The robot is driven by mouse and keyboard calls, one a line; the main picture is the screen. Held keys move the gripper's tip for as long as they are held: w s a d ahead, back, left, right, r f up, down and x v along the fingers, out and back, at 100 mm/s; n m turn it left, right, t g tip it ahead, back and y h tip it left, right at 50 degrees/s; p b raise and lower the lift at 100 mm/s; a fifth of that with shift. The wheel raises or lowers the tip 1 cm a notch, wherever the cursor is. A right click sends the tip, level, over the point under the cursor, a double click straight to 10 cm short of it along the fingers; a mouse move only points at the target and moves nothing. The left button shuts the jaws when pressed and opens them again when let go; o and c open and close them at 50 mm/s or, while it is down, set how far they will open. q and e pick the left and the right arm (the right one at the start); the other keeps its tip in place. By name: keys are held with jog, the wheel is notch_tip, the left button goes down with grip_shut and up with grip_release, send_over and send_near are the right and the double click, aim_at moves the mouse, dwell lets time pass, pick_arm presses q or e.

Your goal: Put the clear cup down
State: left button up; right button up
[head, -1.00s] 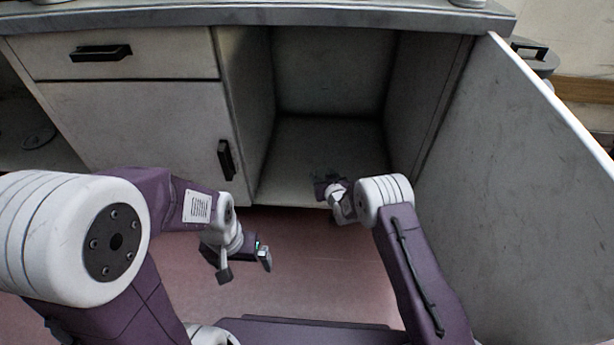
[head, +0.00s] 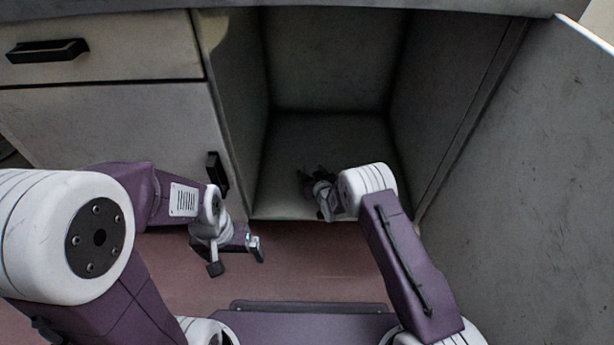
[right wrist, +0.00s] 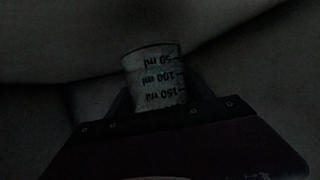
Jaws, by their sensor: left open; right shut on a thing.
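The clear cup (right wrist: 153,75) shows in the dark right wrist view, with markings that read 50, 100 and 150 ml upside down. My right gripper (right wrist: 153,98) is shut on it. In the head view my right gripper (head: 309,176) is inside the open cabinet compartment (head: 330,140), above the front part of its floor. The cup is too dark and small to make out there. My left gripper (head: 238,262) is open and empty, in front of the closed cabinet door at left. Whether the cup touches the compartment floor I cannot tell.
The open cabinet door (head: 515,200) stands to the right of my right arm. A closed drawer (head: 120,60) and a closed door (head: 110,125) with black handles are at left. The back of the compartment floor looks bare.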

notch_tip(320, 180, down, 4)
jog(key=b, duration=0.2)
jog(key=shift+f+b, duration=0.2)
jog(key=shift+b, duration=0.15)
jog(key=shift+r, duration=0.3)
jog(key=o, duration=1.5)
jog(key=shift+f, duration=0.15)
pick_arm(q)
jog(key=shift+w+f, duration=0.25)
jog(key=shift+f, duration=0.4)
jog(key=shift+w+f, duration=0.25)
jog(key=shift+f, duration=0.35)
